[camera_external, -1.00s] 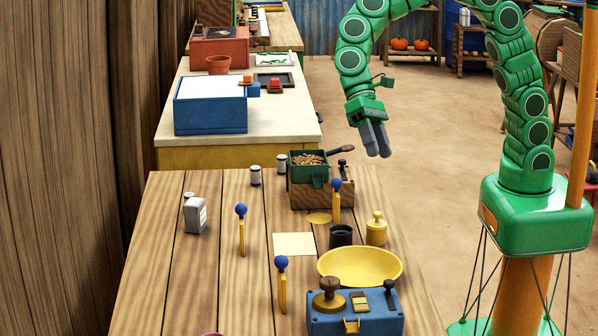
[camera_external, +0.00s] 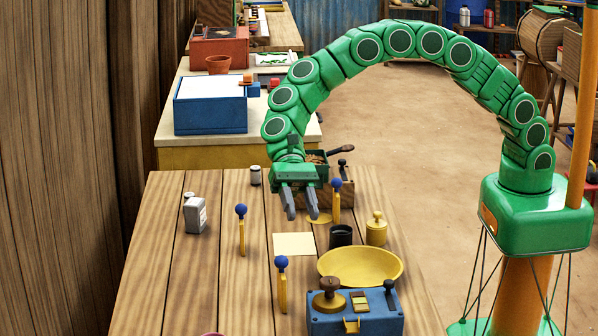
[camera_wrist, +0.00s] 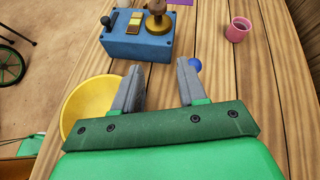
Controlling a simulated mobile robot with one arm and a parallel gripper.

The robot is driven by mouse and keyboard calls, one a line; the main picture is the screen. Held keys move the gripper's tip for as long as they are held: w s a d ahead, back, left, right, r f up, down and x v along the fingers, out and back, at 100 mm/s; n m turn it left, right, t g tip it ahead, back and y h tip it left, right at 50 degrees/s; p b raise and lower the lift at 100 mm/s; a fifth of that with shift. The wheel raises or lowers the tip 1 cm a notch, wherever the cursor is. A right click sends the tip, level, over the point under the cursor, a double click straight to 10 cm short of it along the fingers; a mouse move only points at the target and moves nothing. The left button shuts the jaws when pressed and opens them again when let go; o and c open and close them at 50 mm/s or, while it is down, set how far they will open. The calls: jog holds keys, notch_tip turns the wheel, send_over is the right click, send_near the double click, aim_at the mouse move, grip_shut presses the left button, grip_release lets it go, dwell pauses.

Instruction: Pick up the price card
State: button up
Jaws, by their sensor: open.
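A flat cream square card (camera_external: 293,244), which looks like the price card, lies on the plank table between two blue-knobbed yellow posts. It has no visible writing. My gripper (camera_external: 301,216) is open and empty, fingers pointing down, and appears above and just behind the card in the external view. Its exact height over the table is hard to tell. In the wrist view my gripper (camera_wrist: 159,68) shows both fingers apart with bare planks between them. The card cannot be made out there and may be hidden by the gripper body.
A yellow bowl (camera_external: 360,266), dark cup (camera_external: 341,236) and yellow weight (camera_external: 376,230) stand right of the card. Yellow posts (camera_external: 241,235) (camera_external: 282,285) (camera_external: 336,206) stand around it. A blue box (camera_external: 355,314) is in front. Left planks are mostly clear.

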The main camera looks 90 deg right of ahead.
jog(key=w+a+f+m, duration=0.1)
jog(key=w+a+f+y, duration=0.1)
jog(key=w+f, duration=0.1)
jog(key=w+a+f+m, duration=0.1)
jog(key=w, duration=0.1)
jog(key=shift+a+f+m+t, duration=0.15)
jog(key=shift+f+m+t, duration=0.15)
jog(key=shift+f+t, duration=0.1)
send_near(284, 298)
jog(key=shift+s+a+f, duration=0.1)
jog(key=shift+a+f, duration=0.35)
jog(key=shift+a, duration=0.1)
jog(key=shift+y, duration=0.3)
jog(key=x, duration=0.5)
grip_shut()
